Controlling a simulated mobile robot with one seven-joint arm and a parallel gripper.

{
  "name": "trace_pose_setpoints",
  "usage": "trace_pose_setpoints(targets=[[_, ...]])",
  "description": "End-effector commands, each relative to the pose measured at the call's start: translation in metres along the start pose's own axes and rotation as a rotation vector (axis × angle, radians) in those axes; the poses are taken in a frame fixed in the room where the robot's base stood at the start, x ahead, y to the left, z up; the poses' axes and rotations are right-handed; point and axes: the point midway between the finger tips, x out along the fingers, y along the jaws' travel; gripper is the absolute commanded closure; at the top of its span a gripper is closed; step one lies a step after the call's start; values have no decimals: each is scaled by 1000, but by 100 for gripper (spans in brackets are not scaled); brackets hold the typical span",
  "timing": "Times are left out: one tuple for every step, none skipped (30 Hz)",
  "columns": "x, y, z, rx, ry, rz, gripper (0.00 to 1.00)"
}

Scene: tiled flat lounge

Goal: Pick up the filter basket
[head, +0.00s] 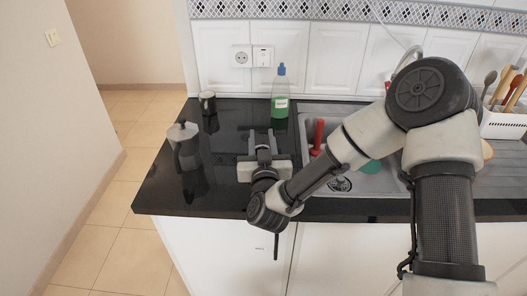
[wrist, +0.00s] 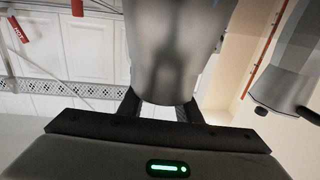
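The moka pot (head: 184,143) stands on the black counter, left of my gripper in the head view. Part of a grey metal body with black knobs (wrist: 292,68) shows at the right of the wrist view. My gripper (head: 264,140) is over the counter, left of the sink. In the wrist view a blurred grey metal piece (wrist: 175,45), possibly the filter basket, lies in front of and between my fingers (wrist: 163,109). It narrows toward them. Its contact with the fingers is unclear, and my gripper hides that spot from the head camera.
A small metal cup (head: 208,101) stands at the counter's back left. A green soap bottle (head: 280,97) stands behind my gripper. The sink (head: 375,183), with a red-handled item (head: 318,136) near its left side, and a white utensil holder (head: 504,124) lie to the right.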

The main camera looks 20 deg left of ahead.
Motion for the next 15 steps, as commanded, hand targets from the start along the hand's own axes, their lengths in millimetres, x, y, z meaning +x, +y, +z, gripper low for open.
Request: trace_pose_setpoints(targets=[[0,0,0,0,0,0,69],[0,0,0,0,0,0,69],[0,0,0,0,0,0,76],[0,0,0,0,0,0,81],[0,0,0,0,0,0,86],[0,0,0,0,0,0,93],[0,0,0,0,0,0,98],[0,0,0,0,0,0,100],[0,0,0,0,1,0,100],[0,0,0,0,1,0,100],[0,0,0,0,1,0,100],[0,0,0,0,1,0,100],[0,0,0,0,1,0,100],[0,0,0,0,1,0,100],[0,0,0,0,1,0,100]])
